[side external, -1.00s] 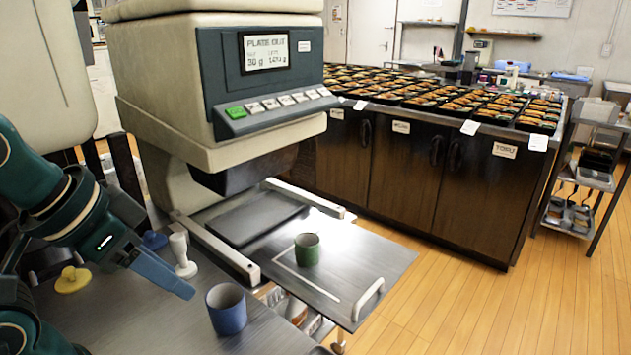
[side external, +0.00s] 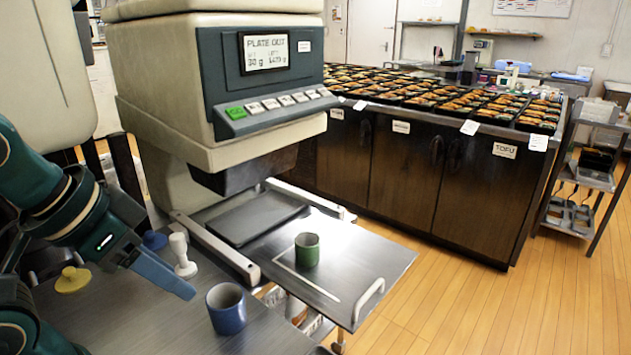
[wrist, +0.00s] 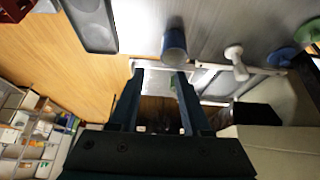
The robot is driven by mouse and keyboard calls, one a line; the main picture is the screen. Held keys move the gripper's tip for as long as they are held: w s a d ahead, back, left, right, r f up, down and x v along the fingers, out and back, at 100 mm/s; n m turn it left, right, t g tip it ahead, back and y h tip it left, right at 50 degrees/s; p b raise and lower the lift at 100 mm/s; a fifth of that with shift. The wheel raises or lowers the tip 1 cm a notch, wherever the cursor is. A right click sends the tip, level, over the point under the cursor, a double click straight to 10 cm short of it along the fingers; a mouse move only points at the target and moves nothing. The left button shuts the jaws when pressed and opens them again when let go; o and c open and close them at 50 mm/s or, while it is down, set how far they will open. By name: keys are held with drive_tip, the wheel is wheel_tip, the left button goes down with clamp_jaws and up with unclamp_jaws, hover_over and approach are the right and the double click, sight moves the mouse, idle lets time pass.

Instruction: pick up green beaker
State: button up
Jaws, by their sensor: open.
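The green beaker (side external: 307,250) stands upright on the pulled-out plate (side external: 375,259) in front of the machine. I cannot make it out clearly in the wrist view. My gripper (side external: 185,289) is at the left in the side view, above the grey counter, well to the left of the green beaker and apart from it. In the wrist view my gripper (wrist: 158,75) has its two fingers spread with nothing held between them. A blue beaker (side external: 226,312) stands on the counter near the fingertips, between my gripper and the front edge; it also shows in the wrist view (wrist: 174,43).
A white stamp-like tool (side external: 181,258), a yellow knob-topped piece (side external: 72,280) and a blue one (side external: 154,240) stand on the counter by my gripper. The machine's housing (side external: 180,130) overhangs the plate's back. The plate has a white handle (side external: 369,299) at its front.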

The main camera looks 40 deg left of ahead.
drive_tip(key=o, duration=0.7)
drive_tip(key=w+a+r+t, duration=0.1)
drive_tip(key=w+r+t, duration=0.2)
drive_tip(key=w+r, duration=0.3)
drive_tip(key=w+r+t, duration=0.3)
drive_tip(key=w+r, duration=0.1)
drive_tip(key=w, duration=0.5)
drive_tip(key=t+y, duration=0.1)
drive_tip(key=t, duration=0.3)
hover_over(314, 239)
drive_tip(key=s+d, duration=0.2)
drive_tip(key=d, duration=0.1)
wheel_tip(314, 239, down, 10)
drive_tip(key=a+f, duration=0.1)
drive_tip(key=f, duration=0.4)
drive_tip(key=f+g, duration=0.1)
drive_tip(key=f, duration=0.4)
drive_tip(key=s+a+f+g, duration=0.1)
drive_tip(key=f, duration=0.5)
drive_tip(key=shift+a+n, duration=0.35)
drive_tip(key=shift+n, duration=0.05)
drive_tip(key=shift+s+f, duration=0.1)
drive_tip(key=shift+f, duration=1.7)
drive_tip(key=shift+w+f, duration=0.25)
drive_tip(key=shift+f, duration=0.05)
drive_tip(key=shift+x, duration=1.2)
